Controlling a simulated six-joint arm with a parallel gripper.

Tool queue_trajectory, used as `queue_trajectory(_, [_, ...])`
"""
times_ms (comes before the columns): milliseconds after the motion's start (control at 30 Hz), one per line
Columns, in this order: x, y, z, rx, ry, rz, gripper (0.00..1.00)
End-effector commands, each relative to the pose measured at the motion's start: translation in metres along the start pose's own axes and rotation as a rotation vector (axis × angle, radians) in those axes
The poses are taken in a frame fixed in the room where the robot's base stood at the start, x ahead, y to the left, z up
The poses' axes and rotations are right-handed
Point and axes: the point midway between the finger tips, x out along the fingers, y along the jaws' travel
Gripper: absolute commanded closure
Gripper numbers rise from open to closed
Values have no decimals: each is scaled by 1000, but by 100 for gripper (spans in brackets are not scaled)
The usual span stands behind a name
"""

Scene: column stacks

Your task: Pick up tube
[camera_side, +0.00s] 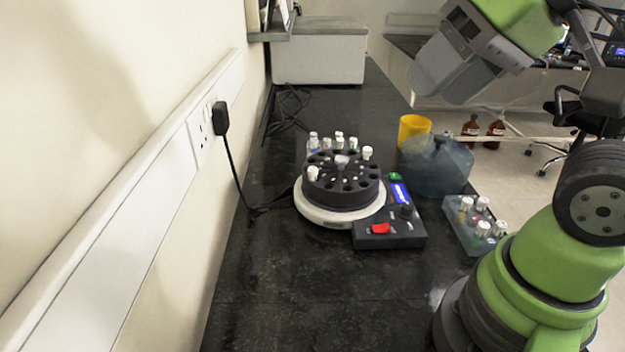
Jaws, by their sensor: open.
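Several capped tubes are in view. Some, such as a white-capped tube (313,174), stand upright in the round black rotor (342,196) on a white base. More tubes (327,143) stand close together behind the rotor. Several short tubes (483,229) with white caps stand in a small grey tray (464,236) at the right. Which tube is meant cannot be told. My gripper (436,82) is open, high at the upper right, well above the bench and apart from all tubes. Its fingers look blurred and nothing shows between them.
A control box (390,232) with a red switch adjoins the rotor. A bluish translucent container (437,165) and a yellow cup (413,127) stand behind it. A black cable (240,180) runs from the wall socket. The front of the dark bench (300,300) is clear.

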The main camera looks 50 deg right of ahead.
Motion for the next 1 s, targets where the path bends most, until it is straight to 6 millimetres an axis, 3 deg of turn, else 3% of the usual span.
queue_trajectory(267, [43,-7,-75,-195,-183,98,50])
queue_trajectory(500, [116,4,-124,-371,-362,152,50])
queue_trajectory(700, [184,25,-140,-495,-502,173,50])
queue_trajectory(800, [209,34,-141,-536,-551,175,50])
queue_trajectory(1000, [233,44,-138,-571,-593,175,50])
